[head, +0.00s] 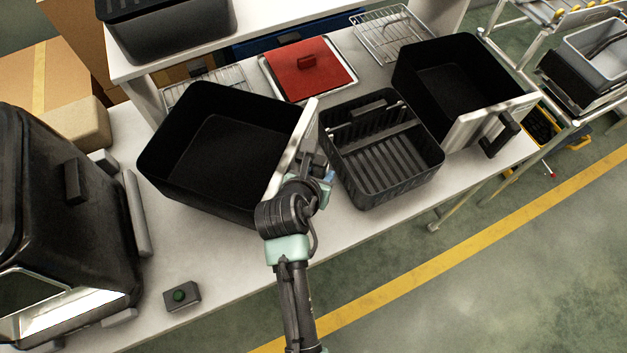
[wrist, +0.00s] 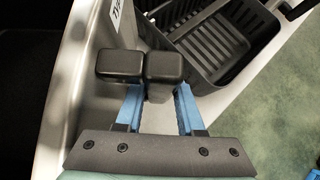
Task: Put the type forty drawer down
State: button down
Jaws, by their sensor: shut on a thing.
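A black drawer (head: 200,201) with a pale metallic front panel (head: 290,150) is at the middle left of the worktop in the head view. It looks open-topped and empty. My gripper (head: 320,175) is shut on this drawer at the outer side of its front; the handle is mostly hidden in the head view. In the wrist view my gripper (wrist: 148,75) is beside the pale front panel (wrist: 85,75), which bears a partly visible label. I cannot read the full type. Whether the drawer's underside touches the worktop is hidden.
A ribbed black basket (head: 385,160) stands just right of the held drawer. A second drawer (head: 455,85) with a black handle is farther right. A red-lidded tray (head: 308,68) lies behind.

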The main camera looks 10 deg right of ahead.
jog(key=shift+w+f, duration=0.15)
jog(key=shift+f, duration=2.6)
jog(key=c, duration=0.5)
grip_release()
jog(key=shift+f, duration=0.1)
